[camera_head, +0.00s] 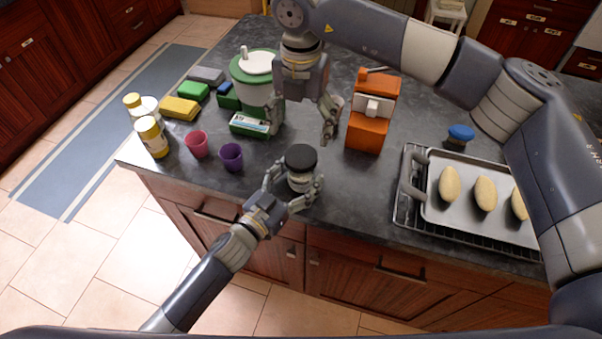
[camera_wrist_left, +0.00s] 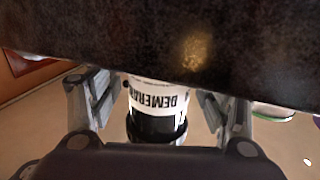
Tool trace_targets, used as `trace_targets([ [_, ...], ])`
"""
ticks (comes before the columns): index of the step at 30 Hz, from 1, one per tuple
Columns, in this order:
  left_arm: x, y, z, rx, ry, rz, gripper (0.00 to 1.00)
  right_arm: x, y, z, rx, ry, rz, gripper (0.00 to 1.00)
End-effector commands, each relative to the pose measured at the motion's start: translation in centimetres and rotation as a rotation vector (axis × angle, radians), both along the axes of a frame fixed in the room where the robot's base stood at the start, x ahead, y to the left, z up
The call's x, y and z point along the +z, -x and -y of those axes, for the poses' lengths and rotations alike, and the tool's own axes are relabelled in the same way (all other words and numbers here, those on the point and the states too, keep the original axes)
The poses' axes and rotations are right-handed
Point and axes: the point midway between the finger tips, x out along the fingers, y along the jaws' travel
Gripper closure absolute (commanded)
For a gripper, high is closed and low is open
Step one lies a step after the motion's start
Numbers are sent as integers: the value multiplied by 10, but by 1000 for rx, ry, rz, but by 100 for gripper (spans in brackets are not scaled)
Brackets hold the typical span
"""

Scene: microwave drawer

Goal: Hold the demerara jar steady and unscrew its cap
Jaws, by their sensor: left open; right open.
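The demerara jar (camera_head: 299,181) stands upright near the front edge of the dark counter, with a black cap (camera_head: 301,157) on top. In the left wrist view its white label (camera_wrist_left: 158,96) reads "DEMERA…" and the black cap (camera_wrist_left: 157,128) shows below it. My left gripper (camera_head: 294,194) is open, with one finger on each side of the jar; contact cannot be told. It also shows in the left wrist view (camera_wrist_left: 160,108). My right gripper (camera_head: 303,117) is open and empty, fingers pointing down, above the counter behind the jar.
Pink (camera_head: 197,144) and purple (camera_head: 231,157) cups stand left of the jar, with yellow-labelled jars (camera_head: 152,137) further left. A green-and-white canister (camera_head: 252,90) and an orange grinder-like object (camera_head: 374,113) stand behind. A tray (camera_head: 470,225) with oval loaves is at right.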

Motion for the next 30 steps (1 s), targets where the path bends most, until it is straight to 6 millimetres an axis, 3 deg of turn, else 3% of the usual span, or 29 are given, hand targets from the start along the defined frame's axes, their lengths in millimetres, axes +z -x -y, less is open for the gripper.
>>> trace_targets([
  [11, 0, -4, 3, 0, 0, 0, 31, 0, 0, 0, 0, 0, 0, 24],
  [18, 0, -4, 3, 0, 0, 0, 86, 0, 0, 0, 0, 0, 0, 24],
  [21, 0, -4, 3, 0, 0, 0, 100, 0, 0, 0, 0, 0, 0, 24],
  [26, 0, -4, 3, 0, 0, 0, 100, 0, 0, -1, -58, -1, -1, 24],
  [30, 0, -4, 3, 0, 0, 0, 100, -1, 1, -1, -230, -2, -1, 24],
])
